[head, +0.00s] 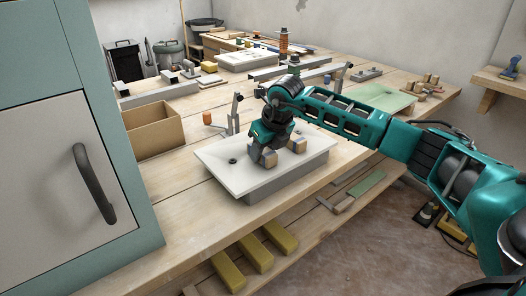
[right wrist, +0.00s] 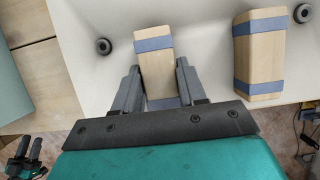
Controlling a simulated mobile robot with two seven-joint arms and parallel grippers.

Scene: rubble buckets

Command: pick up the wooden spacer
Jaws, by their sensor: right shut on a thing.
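The wooden spacer (right wrist: 156,62) is a pale wood block with blue-grey bands. In the right wrist view it stands between the two dark fingers of my right gripper (right wrist: 159,92), which is shut on it. In the head view my right gripper (head: 266,151) is low over a white slab (head: 232,161), with the spacer (head: 268,159) at its fingertips. I cannot tell whether the spacer touches the slab. A second, similar banded block (right wrist: 262,55) stands to the right, apart from the fingers; it also shows in the head view (head: 299,144).
A cardboard box (head: 155,132) and a small orange-brown cylinder (head: 208,118) are left of the slab. A metal clamp (head: 235,112) stands just behind it. A tall cabinet (head: 75,180) fills the left side. Yellow blocks (head: 254,253) lie on the shelf below.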

